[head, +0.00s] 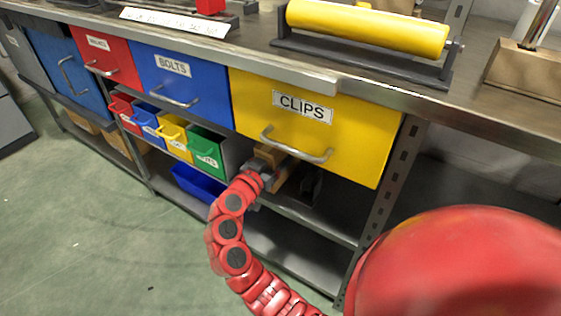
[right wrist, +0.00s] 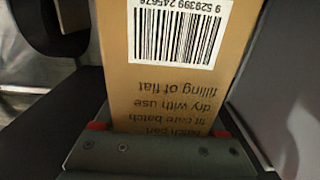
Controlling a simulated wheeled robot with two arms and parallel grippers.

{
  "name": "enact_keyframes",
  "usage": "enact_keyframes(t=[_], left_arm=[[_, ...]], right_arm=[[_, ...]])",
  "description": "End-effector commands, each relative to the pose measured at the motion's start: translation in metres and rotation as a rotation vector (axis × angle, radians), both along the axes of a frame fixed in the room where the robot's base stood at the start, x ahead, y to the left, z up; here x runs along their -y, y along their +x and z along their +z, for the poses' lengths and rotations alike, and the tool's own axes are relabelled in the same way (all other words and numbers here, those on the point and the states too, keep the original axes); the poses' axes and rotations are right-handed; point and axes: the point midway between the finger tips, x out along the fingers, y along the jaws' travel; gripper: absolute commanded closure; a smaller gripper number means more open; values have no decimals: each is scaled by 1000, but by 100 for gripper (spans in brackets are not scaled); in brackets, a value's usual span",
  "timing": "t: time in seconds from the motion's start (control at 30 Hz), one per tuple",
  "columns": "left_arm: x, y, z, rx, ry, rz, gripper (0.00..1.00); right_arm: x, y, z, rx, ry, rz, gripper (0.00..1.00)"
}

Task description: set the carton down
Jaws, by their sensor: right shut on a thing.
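The carton (head: 286,177) is a brown box, partly hidden by my right gripper (head: 270,173), which holds it just below the yellow CLIPS drawer, over the open shelf space. In the right wrist view the carton (right wrist: 172,85) fills the middle, with a white barcode label and upside-down black print. My right gripper (right wrist: 163,135) is shut on it, with red-edged pads at both sides. Whether the carton's underside touches the shelf is hidden. My left gripper is not in view.
The yellow CLIPS drawer (head: 290,133) hangs just above the carton. A green bin (head: 205,150) stands to its left, and a blue tray (head: 196,183) sits lower left. A dark object (head: 310,184) is right of the carton. The lower shelf (head: 290,245) looks mostly clear.

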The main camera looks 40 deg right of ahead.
Motion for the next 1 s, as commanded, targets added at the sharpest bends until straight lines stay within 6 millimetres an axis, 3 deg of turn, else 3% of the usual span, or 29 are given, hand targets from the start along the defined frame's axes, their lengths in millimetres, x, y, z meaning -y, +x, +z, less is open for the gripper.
enact_keyframes(t=[0.03, 0.1, 0.53, 0.57, 0.6, 0.7, 1.0], left_arm=[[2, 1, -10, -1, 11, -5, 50], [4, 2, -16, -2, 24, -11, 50], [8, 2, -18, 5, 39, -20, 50], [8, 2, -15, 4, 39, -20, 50], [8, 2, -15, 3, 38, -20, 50], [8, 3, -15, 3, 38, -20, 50], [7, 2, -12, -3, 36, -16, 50]], right_arm=[[1, -1, -16, -2, -1, -2, 100], [2, 0, -27, 0, 1, -3, 100], [3, 1, -30, 0, -1, 0, 100], [3, 2, -28, 0, 0, 1, 22], [3, 2, -28, 0, 0, 1, 15], [3, 2, -28, -1, 0, 0, 0], [3, 1, -23, -1, 0, 0, 0]])
